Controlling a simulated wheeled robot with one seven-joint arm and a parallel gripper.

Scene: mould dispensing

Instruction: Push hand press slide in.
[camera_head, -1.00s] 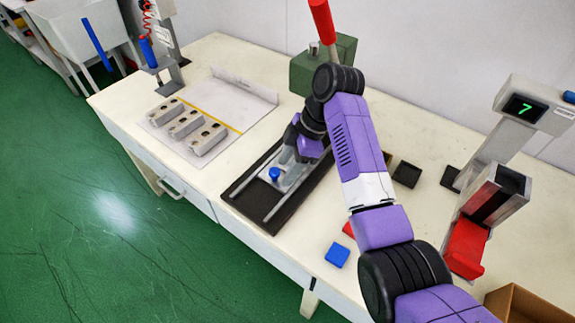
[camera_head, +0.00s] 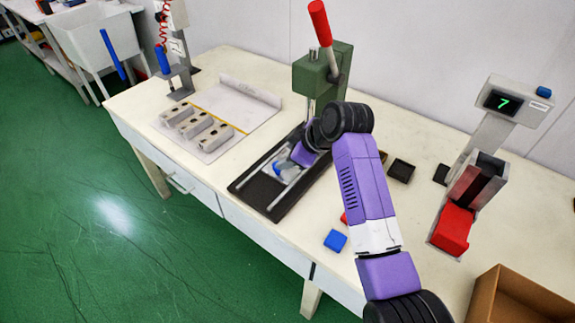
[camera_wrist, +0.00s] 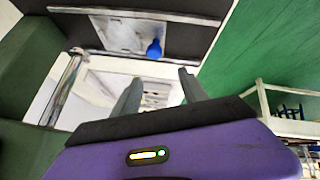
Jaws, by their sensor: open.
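The hand press (camera_head: 340,75) is green with a raised red handle (camera_head: 320,22). Its black base (camera_head: 252,188) with two metal rails extends toward the table's front edge. The pale slide plate lies between the rails, partly hidden by my arm; it also shows in the wrist view (camera_wrist: 115,33). Its blue knob (camera_wrist: 154,48) stands beyond my fingertips in the wrist view. My gripper (camera_wrist: 160,88) is open, its two grey fingers apart with nothing between them. In the head view my gripper is over the base, close to the slide, its fingers mostly hidden. Contact with the knob cannot be told.
Grey moulds (camera_head: 212,138) sit on a pale tray (camera_head: 240,105) left of the press. A blue block (camera_head: 335,241), a small black tray (camera_head: 401,170) and a display stand reading 7 (camera_head: 515,103) are to the right. A cardboard box (camera_head: 490,300) is at lower right.

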